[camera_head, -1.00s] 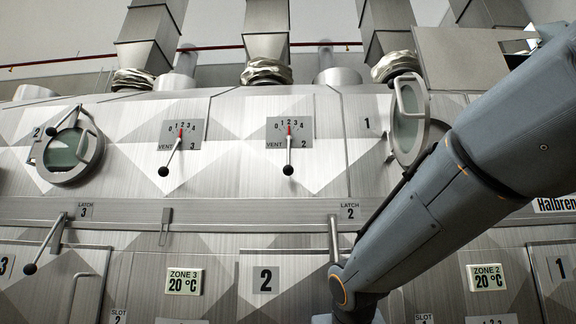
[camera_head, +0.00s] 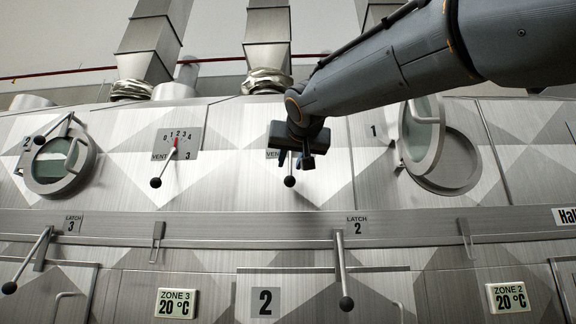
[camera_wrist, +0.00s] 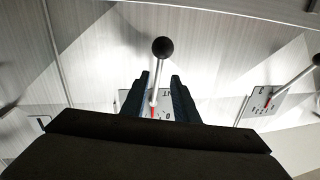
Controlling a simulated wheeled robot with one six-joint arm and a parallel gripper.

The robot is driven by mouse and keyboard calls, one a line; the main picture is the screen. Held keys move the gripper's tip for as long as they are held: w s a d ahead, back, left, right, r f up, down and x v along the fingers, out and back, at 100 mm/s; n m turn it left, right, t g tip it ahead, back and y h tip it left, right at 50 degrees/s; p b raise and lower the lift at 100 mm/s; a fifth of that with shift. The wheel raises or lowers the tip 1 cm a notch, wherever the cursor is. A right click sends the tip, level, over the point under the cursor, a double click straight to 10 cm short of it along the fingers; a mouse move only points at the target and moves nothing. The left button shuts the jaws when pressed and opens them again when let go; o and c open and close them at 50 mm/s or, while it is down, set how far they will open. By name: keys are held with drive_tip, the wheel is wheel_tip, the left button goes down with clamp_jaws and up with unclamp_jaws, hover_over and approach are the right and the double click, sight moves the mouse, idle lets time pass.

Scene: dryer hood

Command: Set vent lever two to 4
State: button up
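Vent lever two is a thin metal rod with a black ball knob (camera_head: 289,181), hanging about straight down in the head view. Its dial plate (camera_head: 272,155) is mostly hidden behind my gripper (camera_head: 295,160). In the wrist view the lever's black knob (camera_wrist: 163,46) sticks out past the fingertips. The rod lies between the two fingers of my gripper (camera_wrist: 160,80), which are apart with gaps beside the rod. The red pointer (camera_wrist: 153,112) shows at the rod's base, but the dial numbers there are hard to read.
Vent lever three (camera_head: 156,182) stands to the left, with its pointer near 2 or 3. An open round hatch (camera_head: 423,135) is to the right. Latch two's lever (camera_head: 341,262) hangs below. A rail (camera_head: 230,228) crosses under the vents.

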sight(290, 166)
drive_tip(key=shift+w+a+p, duration=0.1)
drive_tip(key=shift+w+p, duration=0.4)
drive_tip(key=shift+w, duration=1.6)
clamp_jaws()
